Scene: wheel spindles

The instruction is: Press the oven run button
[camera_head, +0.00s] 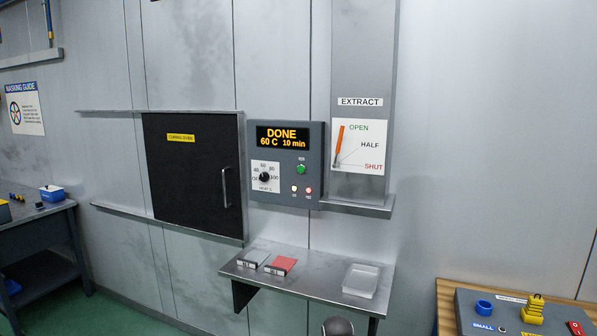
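The oven control panel (312,160) is on the wall, right of the dark curing oven door (185,175). Its display (281,137) reads DONE, 60 C, 10 min in orange. The green run button (301,169) sits below the display, right of a black dial (264,177). Two small lamps (308,190) are lit beneath the button. The oven door appears closed. Nothing covers the button. My gripper's fingers are not visible. A dark rounded shape shows at the bottom edge, and I cannot tell what it is.
A metal shelf (330,290) juts out below the panel. It holds a grey item (253,258), a red item (281,265) and a clear tray (361,280). An extract lever (339,143) points to OPEN. Benches stand at far left and lower right.

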